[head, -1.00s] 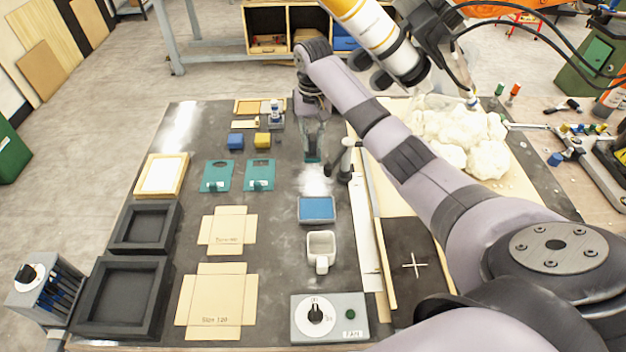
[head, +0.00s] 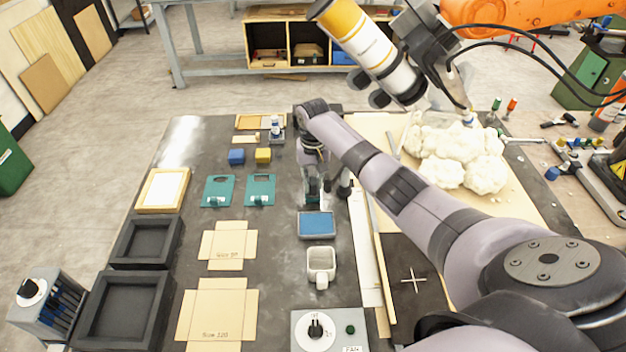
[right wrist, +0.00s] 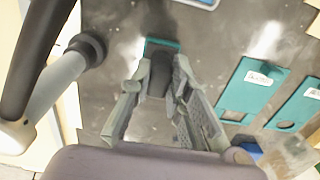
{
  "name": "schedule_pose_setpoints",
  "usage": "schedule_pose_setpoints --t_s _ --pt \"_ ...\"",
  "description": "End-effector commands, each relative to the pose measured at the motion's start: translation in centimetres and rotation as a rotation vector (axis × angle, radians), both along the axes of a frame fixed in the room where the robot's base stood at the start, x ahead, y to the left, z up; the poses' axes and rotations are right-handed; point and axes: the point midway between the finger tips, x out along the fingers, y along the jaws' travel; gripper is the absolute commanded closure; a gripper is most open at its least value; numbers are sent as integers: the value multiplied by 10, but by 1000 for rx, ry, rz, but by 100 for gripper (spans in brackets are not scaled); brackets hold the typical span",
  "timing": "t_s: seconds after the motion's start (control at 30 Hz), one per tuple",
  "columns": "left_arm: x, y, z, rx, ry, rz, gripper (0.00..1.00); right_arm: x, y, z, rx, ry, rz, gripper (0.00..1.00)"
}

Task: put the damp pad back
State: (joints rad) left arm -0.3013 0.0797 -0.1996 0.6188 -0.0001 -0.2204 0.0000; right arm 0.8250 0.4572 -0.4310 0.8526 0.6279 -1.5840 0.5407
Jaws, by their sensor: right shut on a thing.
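My right gripper (head: 314,188) points down just behind the blue-topped tray (head: 316,224). In the right wrist view its fingers (right wrist: 155,95) are shut on a dark grey piece (right wrist: 159,74) with a teal plate (right wrist: 162,45) at its far end. I take this piece for the damp pad, though its underside is hidden. It is apart from the tray, whose edge (right wrist: 205,2) shows at the top of the wrist view. My left gripper is not in view.
A white mug (head: 320,266) stands in front of the tray, with a dial box (head: 330,330) nearer. Two teal plates (head: 218,191) lie to the left. A grey dark-ended tool (right wrist: 62,72) stands close beside the gripper. Foam lumps (head: 465,160) lie to the right.

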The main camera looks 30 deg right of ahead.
Motion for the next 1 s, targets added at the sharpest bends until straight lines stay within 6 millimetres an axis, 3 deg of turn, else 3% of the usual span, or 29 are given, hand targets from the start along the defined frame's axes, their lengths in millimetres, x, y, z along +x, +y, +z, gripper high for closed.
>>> schedule_pose_setpoints --t_s 0.1,0.13,0.4,0.77,1.0 --pt "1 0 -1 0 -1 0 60 0 0 -4 1 1 0 100" --pt "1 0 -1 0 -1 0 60 0 0 -3 0 0 0 81" --pt "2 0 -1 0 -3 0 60 0 0 -3 0 0 0 63" --pt "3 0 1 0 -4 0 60 0 -1 0 -1 -1 0 63" --pt "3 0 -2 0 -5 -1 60 1 -1 37 -1 -5 1 63"
